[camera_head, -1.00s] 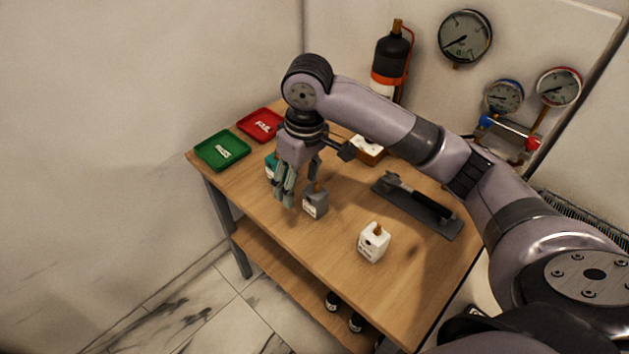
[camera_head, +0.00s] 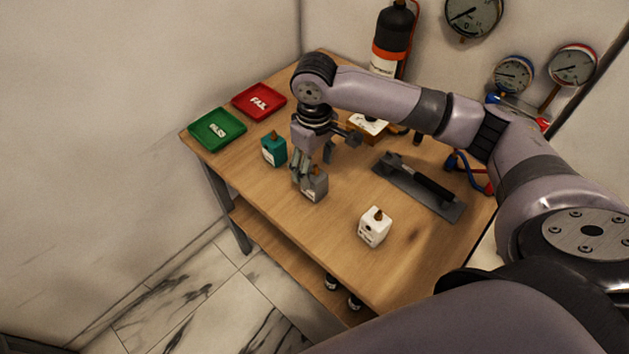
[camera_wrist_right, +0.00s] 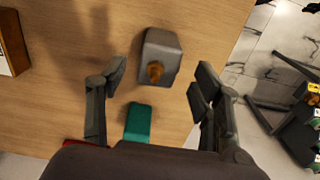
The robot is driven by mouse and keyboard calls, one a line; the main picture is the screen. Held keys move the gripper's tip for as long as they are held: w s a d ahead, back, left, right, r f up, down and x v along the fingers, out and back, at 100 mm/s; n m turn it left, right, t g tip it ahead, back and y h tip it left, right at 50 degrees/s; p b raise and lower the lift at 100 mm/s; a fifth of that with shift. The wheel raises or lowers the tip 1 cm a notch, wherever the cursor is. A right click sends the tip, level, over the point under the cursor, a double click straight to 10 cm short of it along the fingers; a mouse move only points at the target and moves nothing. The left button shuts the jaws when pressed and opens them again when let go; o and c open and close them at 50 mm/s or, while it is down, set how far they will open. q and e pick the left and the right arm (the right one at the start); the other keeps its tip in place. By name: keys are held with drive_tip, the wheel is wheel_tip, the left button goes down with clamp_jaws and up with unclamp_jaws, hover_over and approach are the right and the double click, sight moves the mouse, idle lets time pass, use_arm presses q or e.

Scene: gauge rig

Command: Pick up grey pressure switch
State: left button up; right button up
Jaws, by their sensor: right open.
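The grey pressure switch (camera_head: 314,185) is a small grey block with a brown fitting on top and a pale label on its front. It stands upright on the wooden table. My right gripper (camera_head: 312,170) is over it, pointing down, and partly covers it in the head view. In the right wrist view the grey switch (camera_wrist_right: 161,58) lies ahead between the open fingers of my right gripper (camera_wrist_right: 158,82), apart from both. I see nothing held. My left gripper is not in view.
A teal block (camera_head: 273,149) stands close to the left of the grey switch, a white block (camera_head: 374,227) to the right. Green (camera_head: 205,143) and red (camera_head: 247,108) trays lie at the far left. A dark lever fixture (camera_head: 422,190) lies right. The front table edge (camera_head: 285,233) is near.

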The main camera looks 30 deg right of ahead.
sight(315, 172)
drive_tip(key=shift+f, duration=0.25)
wheel_tip(315, 172, down, 4)
drive_tip(key=shift+d+f+p, duration=0.1)
drive_tip(key=shift+f+p, duration=0.1)
drive_tip(key=shift+p, duration=0.3)
drive_tip(key=shift+f, duration=0.25)
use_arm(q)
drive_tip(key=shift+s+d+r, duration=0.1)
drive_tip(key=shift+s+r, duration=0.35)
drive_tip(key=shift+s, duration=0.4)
use_arm(e)
drive_tip(key=shift+c, duration=0.4)
drive_tip(key=c, duration=0.5)
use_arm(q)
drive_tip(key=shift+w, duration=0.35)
use_arm(e)
drive_tip(key=c, duration=0.8)
drive_tip(key=shift+r, duration=0.1)
